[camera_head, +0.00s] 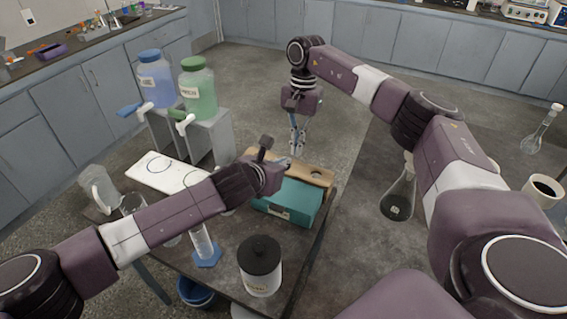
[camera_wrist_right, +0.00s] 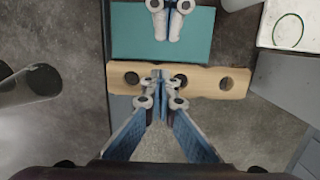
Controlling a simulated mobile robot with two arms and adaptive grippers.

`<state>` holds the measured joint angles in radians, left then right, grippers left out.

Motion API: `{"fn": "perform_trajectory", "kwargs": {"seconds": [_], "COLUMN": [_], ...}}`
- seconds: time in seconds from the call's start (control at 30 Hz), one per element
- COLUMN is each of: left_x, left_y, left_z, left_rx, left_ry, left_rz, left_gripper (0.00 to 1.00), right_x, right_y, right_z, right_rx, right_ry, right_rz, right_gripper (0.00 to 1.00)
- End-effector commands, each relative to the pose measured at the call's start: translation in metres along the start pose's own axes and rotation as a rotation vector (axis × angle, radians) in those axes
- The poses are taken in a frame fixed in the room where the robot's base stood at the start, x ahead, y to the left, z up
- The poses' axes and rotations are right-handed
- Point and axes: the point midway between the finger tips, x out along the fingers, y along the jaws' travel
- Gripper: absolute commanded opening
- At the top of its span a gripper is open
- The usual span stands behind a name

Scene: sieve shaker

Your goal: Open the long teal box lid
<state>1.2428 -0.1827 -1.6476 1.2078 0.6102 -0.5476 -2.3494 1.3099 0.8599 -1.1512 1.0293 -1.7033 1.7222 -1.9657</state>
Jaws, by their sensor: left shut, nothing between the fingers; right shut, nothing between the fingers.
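The long teal box (camera_head: 283,207) stands on the dark table, partly covered by my left forearm. In the right wrist view its flat teal top (camera_wrist_right: 135,38) shows, and its lid looks closed. My left gripper (camera_head: 286,163) is shut and empty over the box's back part; it also shows over the teal top in the right wrist view (camera_wrist_right: 172,32). I cannot tell whether it touches the lid. My right gripper (camera_head: 297,151) is shut and empty, pointing down at the wooden rack behind the box. Its fingertips (camera_wrist_right: 161,74) overlap the rack in the wrist view.
The wooden rack (camera_head: 318,176) with round holes lies right behind the box. A black-lidded jar (camera_head: 260,266) and a graduated cylinder (camera_head: 202,243) stand in front. A white board (camera_head: 158,173) and green (camera_head: 197,88) and blue (camera_head: 154,80) dispensers are at the left. A flask (camera_head: 397,196) stands right.

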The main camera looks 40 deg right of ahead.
Motion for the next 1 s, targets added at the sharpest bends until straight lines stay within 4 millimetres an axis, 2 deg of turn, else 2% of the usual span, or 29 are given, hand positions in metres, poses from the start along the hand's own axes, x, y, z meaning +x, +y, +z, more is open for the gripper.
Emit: {"fn": "perform_trajectory", "kwargs": {"seconds": [0.33, 0.77, 1.0], "left_x": [0.0, 0.0, 0.0], "left_y": [0.0001, 0.0001, 0.0], "left_z": [-0.0001, 0.0, 0.0], "left_rx": [0.0, 0.0, 0.0], "left_ry": [0.0, 0.0, 0.0], "left_rz": [0.0, 0.0, 0.0], "left_gripper": [0.0, 0.0, 0.0], "right_x": [0.0, 0.0, -0.0001], "right_y": [0.0, 0.0, 0.0], "right_z": [0.0, 0.0, 0.0], "right_rx": [0.0, 0.0, 0.0], "right_ry": [0.0, 0.0, 0.0], "right_rz": [0.0, 0.0, 0.0], "right_gripper": [0.01, 0.48, 0.49]}}
